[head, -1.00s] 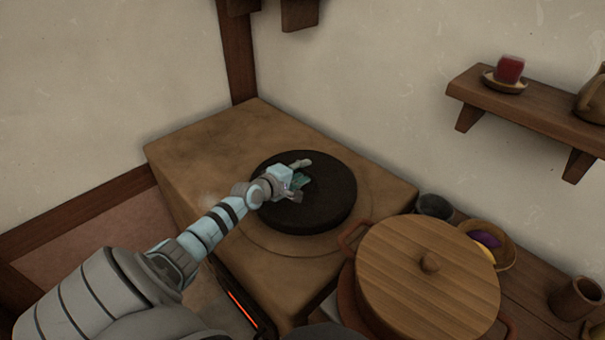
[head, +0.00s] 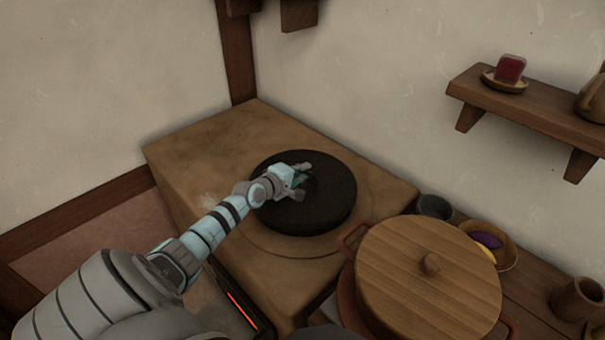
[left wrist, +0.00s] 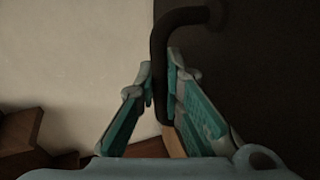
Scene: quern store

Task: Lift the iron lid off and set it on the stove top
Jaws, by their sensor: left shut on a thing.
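The iron lid (head: 325,210) is a dark round disc on the clay stove top (head: 205,145), near its middle. In the left wrist view the lid is the dark surface (left wrist: 265,50) at the right, with a bent dark handle (left wrist: 162,60) rising from it. My left gripper (head: 303,180) is over the lid, and its fingers (left wrist: 160,88) are shut on the handle. In the head view the fingers hide the handle. I cannot tell whether the lid is raised at all. My right gripper is not in view.
A pot with a round wooden lid (head: 410,285) stands right of the stove. Beyond it are a dark cup (head: 435,206), a bowl (head: 505,253) and a brown cup (head: 575,298). A glowing red slot (head: 240,308) shows at the stove's front. Bare stove top lies left of the iron lid.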

